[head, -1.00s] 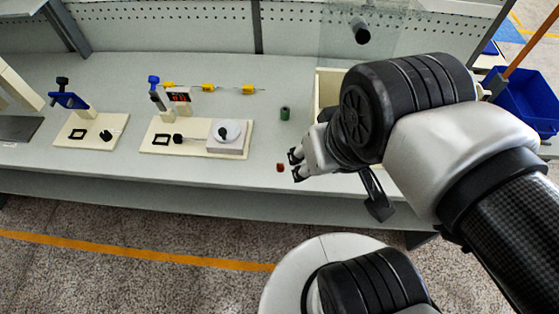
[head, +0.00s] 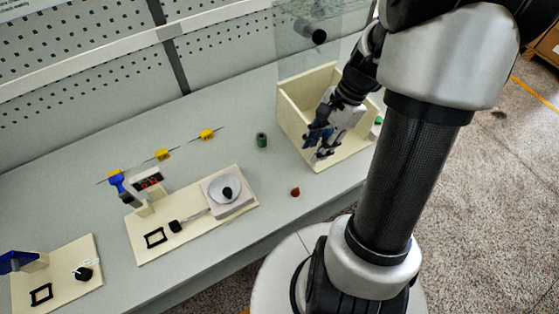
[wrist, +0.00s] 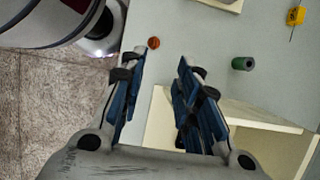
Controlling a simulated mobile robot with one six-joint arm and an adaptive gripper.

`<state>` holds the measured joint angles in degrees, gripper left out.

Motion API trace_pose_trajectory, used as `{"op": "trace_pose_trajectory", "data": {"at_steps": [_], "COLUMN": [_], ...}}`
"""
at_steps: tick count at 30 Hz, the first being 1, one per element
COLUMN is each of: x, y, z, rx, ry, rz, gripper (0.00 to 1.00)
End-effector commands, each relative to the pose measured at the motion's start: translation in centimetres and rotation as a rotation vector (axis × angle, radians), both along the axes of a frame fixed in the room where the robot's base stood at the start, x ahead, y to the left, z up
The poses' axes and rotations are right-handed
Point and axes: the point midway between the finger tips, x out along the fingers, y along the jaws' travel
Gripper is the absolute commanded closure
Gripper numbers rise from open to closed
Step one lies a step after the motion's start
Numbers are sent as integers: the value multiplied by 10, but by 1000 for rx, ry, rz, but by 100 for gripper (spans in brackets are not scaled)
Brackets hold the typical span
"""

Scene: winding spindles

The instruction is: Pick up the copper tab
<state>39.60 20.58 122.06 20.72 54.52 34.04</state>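The copper tab (head: 295,192) is a small reddish-brown piece lying on the grey bench near its front edge. In the wrist view the tab (wrist: 153,43) shows beyond my fingertips, between the lines of the two fingers. My gripper (head: 315,148) is at the cream bin, to the upper right of the tab in the head view and apart from it. In the wrist view my gripper (wrist: 158,70) has its two blue-padded fingers spread, with nothing between them.
A cream open bin (head: 292,112) stands behind my gripper. A cream board (head: 150,248) with a scale (head: 228,196) lies further left. Bare bench surrounds the tab.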

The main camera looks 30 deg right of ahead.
Motion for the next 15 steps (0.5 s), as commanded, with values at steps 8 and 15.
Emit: {"op": "trace_pose_trajectory", "data": {"at_steps": [8,15], "x": [-2,-3], "y": [22,40], "z": [-55,-98], "rx": [3,1], "ry": [5,3], "rz": [4,4], "gripper": [70,70]}}
